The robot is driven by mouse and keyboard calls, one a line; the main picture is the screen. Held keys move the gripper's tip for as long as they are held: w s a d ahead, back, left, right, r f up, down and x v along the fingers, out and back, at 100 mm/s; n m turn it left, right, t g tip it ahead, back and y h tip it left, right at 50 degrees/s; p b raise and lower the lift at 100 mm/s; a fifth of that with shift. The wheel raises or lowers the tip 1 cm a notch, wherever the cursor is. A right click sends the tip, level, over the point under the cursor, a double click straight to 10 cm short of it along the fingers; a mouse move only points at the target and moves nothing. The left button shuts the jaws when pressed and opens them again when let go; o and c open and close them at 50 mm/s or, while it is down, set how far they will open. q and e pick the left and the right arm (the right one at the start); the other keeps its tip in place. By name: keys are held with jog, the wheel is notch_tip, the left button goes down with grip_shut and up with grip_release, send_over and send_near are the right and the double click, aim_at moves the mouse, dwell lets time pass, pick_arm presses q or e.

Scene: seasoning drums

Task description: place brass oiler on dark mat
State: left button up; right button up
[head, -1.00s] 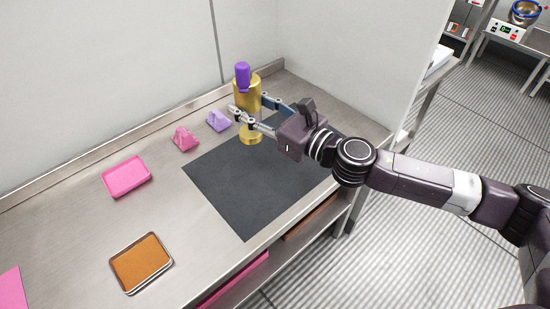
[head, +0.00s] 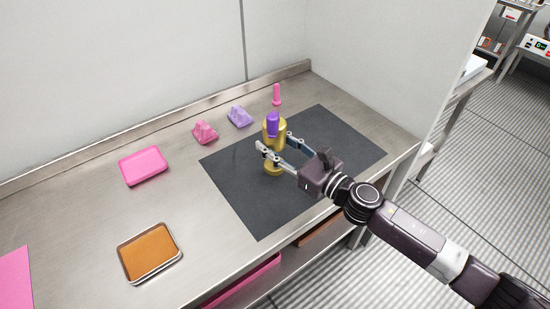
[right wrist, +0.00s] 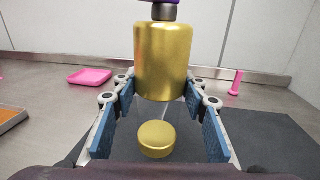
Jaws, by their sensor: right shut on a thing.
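The brass oiler has a gold cylindrical body (head: 275,131), a purple top (head: 273,121) and a separate-looking gold disc-shaped base (head: 274,168). My right gripper (head: 277,143) is shut on it between body and base, and the oiler looks upright. In the right wrist view, the gold body (right wrist: 163,60) rises beyond the fingers (right wrist: 160,92), and the base (right wrist: 157,139) shows between them. The dark mat (head: 250,200) lies flat on the steel counter. The oiler is over the mat's middle; I cannot tell whether its base touches it. My left gripper is not in view.
A pink upright piece (head: 277,94), a purple block (head: 239,116) and a pink block (head: 205,132) stand behind the mat. A pink tray (head: 144,166) and an orange-filled tray (head: 150,253) lie to the left. The mat's front and right are clear.

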jog(key=shift+f+b, duration=0.55)
jog(key=shift+f, duration=1.4)
jog(key=shift+f, duration=0.25)
jog(key=o, duration=1.5)
jog(key=shift+c, duration=0.2)
jog(key=shift+r, duration=0.2)
jog(key=shift+s+d+f, duration=0.15)
jog(key=shift+s+d, duration=0.05)
jog(key=shift+d, duration=0.05)
jog(key=b+v, duration=0.3)
jog(key=v, duration=0.7)
jog(key=shift+s+d, duration=0.1)
jog(key=shift+s, duration=0.05)
jog(key=shift+s+d, duration=0.4)
